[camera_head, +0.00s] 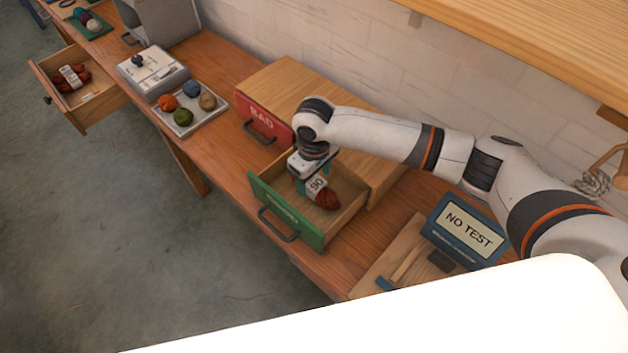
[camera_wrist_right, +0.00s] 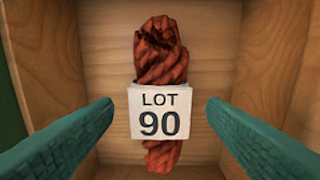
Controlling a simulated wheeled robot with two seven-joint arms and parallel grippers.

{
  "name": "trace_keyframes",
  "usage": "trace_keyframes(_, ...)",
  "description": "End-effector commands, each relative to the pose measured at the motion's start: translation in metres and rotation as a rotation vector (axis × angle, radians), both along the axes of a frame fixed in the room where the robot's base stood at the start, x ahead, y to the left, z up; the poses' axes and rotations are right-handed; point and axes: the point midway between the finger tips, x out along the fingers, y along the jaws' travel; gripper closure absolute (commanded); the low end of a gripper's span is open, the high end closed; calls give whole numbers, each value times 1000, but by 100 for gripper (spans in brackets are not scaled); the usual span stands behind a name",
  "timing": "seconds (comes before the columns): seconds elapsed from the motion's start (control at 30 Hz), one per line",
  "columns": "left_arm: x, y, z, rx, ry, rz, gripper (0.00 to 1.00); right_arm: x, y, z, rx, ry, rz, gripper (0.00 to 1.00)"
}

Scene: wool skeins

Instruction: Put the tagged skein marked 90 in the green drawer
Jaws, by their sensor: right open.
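The red-brown skein with the white tag LOT 90 (camera_wrist_right: 160,55) lies on the wooden floor of the open green-fronted drawer. In the head view the skein (camera_head: 327,198) is inside that green drawer (camera_head: 285,220), which is pulled out from a wooden cabinet. My right gripper (camera_head: 315,180) is over the drawer. In the right wrist view its teal fingers (camera_wrist_right: 160,125) are spread on both sides of the skein, with a gap on each side. The gripper is open and empty. My left gripper is not in view.
A closed red drawer marked BAD (camera_head: 262,122) is beside the green one. A tray of wool balls (camera_head: 190,112), a grey-white device (camera_head: 152,72) and an open drawer holding another tagged skein (camera_head: 72,78) are farther left. A NO TEST sign (camera_head: 467,230) stands at right.

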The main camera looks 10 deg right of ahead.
Motion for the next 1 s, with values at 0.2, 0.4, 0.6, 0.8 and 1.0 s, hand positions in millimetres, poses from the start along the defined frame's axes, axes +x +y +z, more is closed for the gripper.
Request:
trace_keyframes(0.2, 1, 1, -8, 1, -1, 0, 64, 1, 0, 50, 3, -4, 0, 34)
trace_keyframes(0.4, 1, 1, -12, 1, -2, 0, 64, 0, 0, 88, 2, -3, 0, 34)
trace_keyframes(0.6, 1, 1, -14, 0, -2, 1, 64, 0, 0, 106, 1, 0, -1, 34)
trace_keyframes(0.8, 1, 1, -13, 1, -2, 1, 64, 0, 0, 109, 1, 1, -1, 34)
trace_keyframes(1.0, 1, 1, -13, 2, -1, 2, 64, 0, 0, 108, 1, 1, -1, 34)
